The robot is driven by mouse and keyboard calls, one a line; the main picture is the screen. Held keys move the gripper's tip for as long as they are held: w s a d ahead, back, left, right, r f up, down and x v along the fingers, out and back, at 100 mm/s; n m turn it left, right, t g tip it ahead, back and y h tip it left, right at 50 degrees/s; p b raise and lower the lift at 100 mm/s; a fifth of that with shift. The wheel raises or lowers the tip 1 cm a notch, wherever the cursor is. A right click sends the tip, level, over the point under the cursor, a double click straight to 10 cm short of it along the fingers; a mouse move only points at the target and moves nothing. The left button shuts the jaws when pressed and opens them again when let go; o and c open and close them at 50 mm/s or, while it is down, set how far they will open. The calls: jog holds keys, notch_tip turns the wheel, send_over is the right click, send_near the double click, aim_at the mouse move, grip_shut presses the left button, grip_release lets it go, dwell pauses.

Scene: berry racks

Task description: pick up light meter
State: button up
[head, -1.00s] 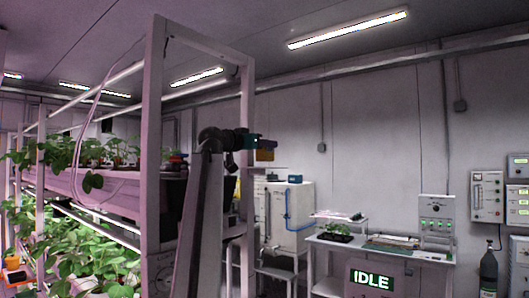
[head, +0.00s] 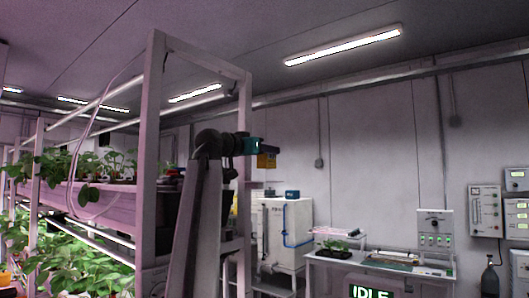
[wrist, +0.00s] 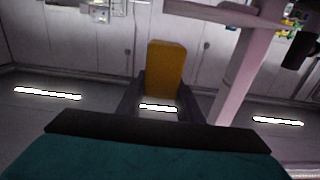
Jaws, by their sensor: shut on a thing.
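The light meter appears as a yellow-orange block (wrist: 166,68) in the wrist view, upright between the two dark fingers of my gripper (wrist: 163,88). My gripper is shut on its lower part in that picture. In the head view my gripper (head: 262,149) is raised in the air at the end of my arm, right of the plant rack's post. The yellow block (head: 266,161) shows small at its tip, clear of any surface. Its face and markings are too small to read.
A white plant rack (head: 153,120) with leafy plants stands at the left, close to my arm. A white cabinet (head: 283,235) and a bench (head: 350,262) with a small plant and instruments stand against the back wall. The air right of my gripper is open.

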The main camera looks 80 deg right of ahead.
jog(key=s+a+r+p, duration=0.1)
jog(key=s+a+p, duration=0.2)
jog(key=a+p, duration=0.6)
jog(key=shift+s+p, duration=0.25)
jog(key=shift+p, duration=0.6)
dwell(0.7)
